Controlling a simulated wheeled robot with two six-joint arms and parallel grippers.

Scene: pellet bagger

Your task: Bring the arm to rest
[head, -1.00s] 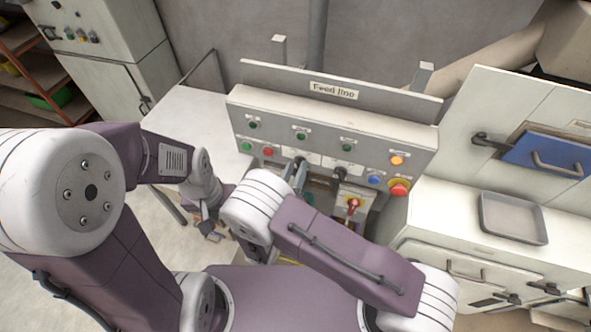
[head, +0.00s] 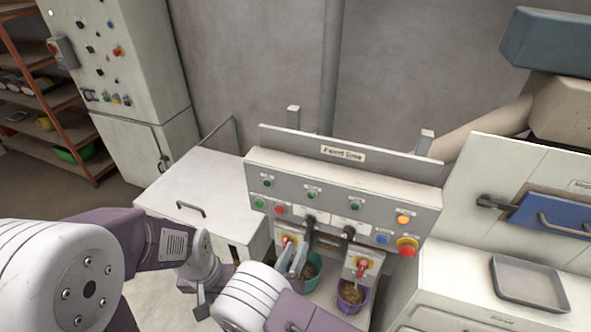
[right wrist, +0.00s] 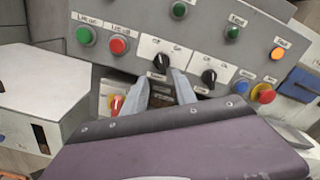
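My right arm reaches in from the bottom of the head view. Its gripper (head: 297,258) is in front of the feed line panel (head: 345,200). In the right wrist view its two grey fingers (right wrist: 163,86) stand apart with nothing between them, below the black selector knobs (right wrist: 159,62). I cannot tell whether they touch anything. My left arm comes in from the left, folded, with its dark gripper (head: 201,299) hanging low in front of the white cabinet. The left fingers are too small and partly hidden to tell their state.
Below the panel stand a teal bucket (head: 314,284) and a purple bucket (head: 348,308), both with brown pellets, near red-yellow valve handles (head: 361,267). A white counter at right holds a grey tray (head: 528,281). A white chest (head: 195,190) stands left.

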